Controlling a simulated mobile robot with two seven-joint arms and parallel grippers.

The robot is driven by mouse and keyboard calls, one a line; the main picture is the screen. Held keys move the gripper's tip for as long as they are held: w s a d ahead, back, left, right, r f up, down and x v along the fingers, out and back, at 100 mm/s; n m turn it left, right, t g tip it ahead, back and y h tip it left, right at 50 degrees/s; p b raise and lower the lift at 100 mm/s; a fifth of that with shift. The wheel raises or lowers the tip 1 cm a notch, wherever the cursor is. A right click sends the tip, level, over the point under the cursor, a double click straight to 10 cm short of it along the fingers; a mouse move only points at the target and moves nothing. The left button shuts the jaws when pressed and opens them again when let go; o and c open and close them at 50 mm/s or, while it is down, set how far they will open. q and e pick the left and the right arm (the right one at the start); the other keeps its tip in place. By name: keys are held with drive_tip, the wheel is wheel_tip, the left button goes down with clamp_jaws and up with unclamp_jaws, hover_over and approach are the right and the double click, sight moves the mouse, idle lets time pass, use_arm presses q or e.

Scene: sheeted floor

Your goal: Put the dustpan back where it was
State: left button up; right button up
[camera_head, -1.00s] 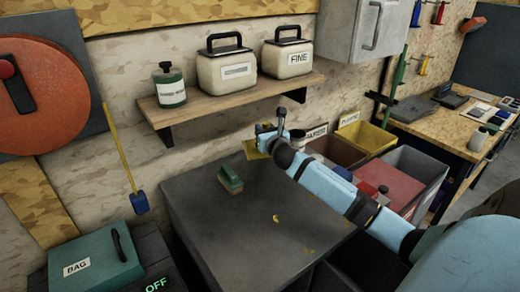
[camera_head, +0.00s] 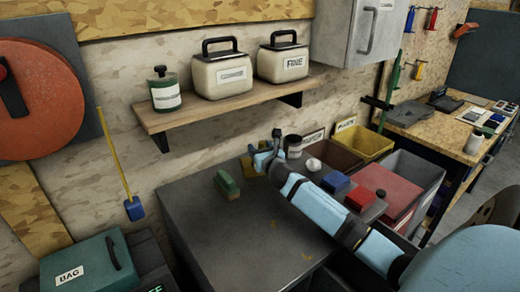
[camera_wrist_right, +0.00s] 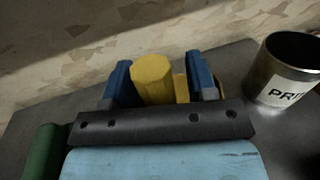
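The yellow dustpan (camera_head: 250,166) is at the back edge of the dark worktop (camera_head: 215,262), just behind the green brush (camera_head: 227,184). My right gripper (camera_head: 264,158) is at the dustpan. My left gripper is out of view.
A labelled metal cup (camera_wrist_right: 283,72) stands right of the gripper. A shelf (camera_head: 228,108) with containers hangs above. Several bins, one yellow (camera_head: 365,142), line the worktop's right side. Small yellow scraps (camera_head: 305,256) lie on the worktop; its middle is otherwise clear.

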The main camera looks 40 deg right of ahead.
drive_tip(key=shift+r, duration=0.2)
drive_tip(key=shift+s+a, duration=0.1)
drive_tip(key=shift+s, duration=0.15)
drive_tip(key=p+v, duration=0.3)
drive_tip(key=v, duration=0.7)
drive_tip(key=shift+s, duration=0.25)
drive_tip(key=shift+s+a, duration=0.2)
drive_tip(key=shift+s, duration=0.3)
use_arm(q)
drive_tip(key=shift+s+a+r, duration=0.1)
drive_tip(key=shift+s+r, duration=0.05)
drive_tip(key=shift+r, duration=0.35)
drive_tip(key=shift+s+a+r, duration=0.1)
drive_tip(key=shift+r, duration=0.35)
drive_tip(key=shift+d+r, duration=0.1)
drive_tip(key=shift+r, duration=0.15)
use_arm(e)
drive_tip(key=shift+r, duration=0.1)
